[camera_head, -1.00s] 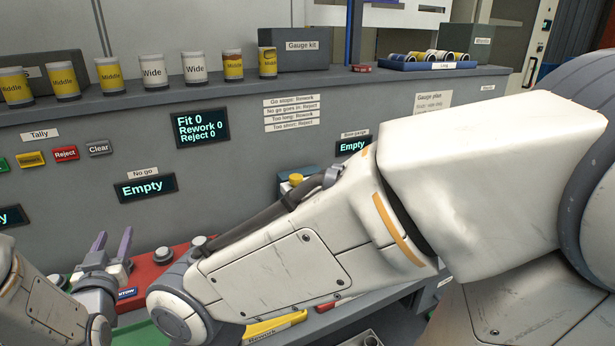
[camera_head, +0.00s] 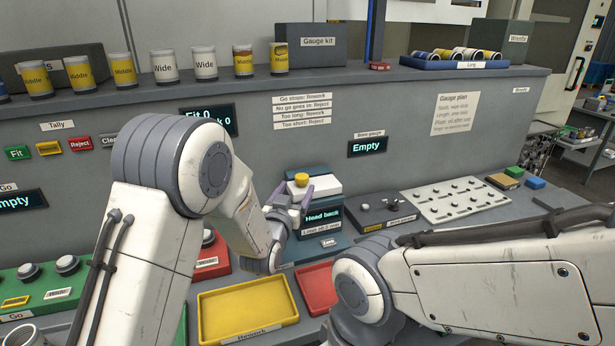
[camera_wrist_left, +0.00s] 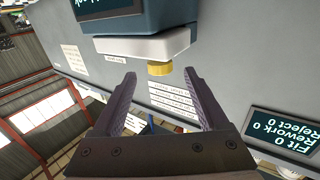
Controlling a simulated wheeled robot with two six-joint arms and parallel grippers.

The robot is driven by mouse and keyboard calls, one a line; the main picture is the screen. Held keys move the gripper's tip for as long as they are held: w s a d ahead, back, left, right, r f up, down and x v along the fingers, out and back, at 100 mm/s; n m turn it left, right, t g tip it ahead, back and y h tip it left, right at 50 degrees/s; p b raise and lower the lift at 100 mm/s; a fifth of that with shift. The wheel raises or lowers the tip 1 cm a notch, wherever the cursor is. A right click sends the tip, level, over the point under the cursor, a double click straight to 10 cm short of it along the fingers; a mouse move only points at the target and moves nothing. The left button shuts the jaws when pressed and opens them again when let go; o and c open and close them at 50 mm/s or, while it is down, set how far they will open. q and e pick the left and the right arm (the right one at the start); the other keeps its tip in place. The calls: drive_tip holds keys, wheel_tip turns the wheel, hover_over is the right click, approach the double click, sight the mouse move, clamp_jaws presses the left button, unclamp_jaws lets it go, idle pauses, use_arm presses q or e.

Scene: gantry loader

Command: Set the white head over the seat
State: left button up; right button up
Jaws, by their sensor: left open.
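The white head (camera_head: 318,185) with a yellow knob (camera_head: 301,180) sits on top of a blue bench unit whose display (camera_head: 323,217) reads "Head back". In the left wrist view, the white head (camera_wrist_left: 145,47) and yellow knob (camera_wrist_left: 160,68) show beyond the fingertips, against the blue body (camera_wrist_left: 150,16). My left gripper (camera_head: 292,192) is open and empty, its purple fingers just left of the unit. In the left wrist view, my left gripper (camera_wrist_left: 160,82) has the knob roughly between its finger lines, apart from them. I cannot make out the seat clearly. My right gripper is out of view.
A yellow Rework tray (camera_head: 248,308) and red tray (camera_head: 318,288) lie in front of the unit. A grey block (camera_head: 385,212) and a white pegged plate (camera_head: 455,200) stand to its right. Labelled cylinders (camera_head: 205,64) line the shelf above. My right arm crosses the lower right.

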sight(300, 183)
use_arm(q)
drive_tip(key=p+x, duration=0.1)
drive_tip(key=x, duration=0.5)
drive_tip(key=shift+c, duration=0.4)
clamp_jaws()
idle(1.0)
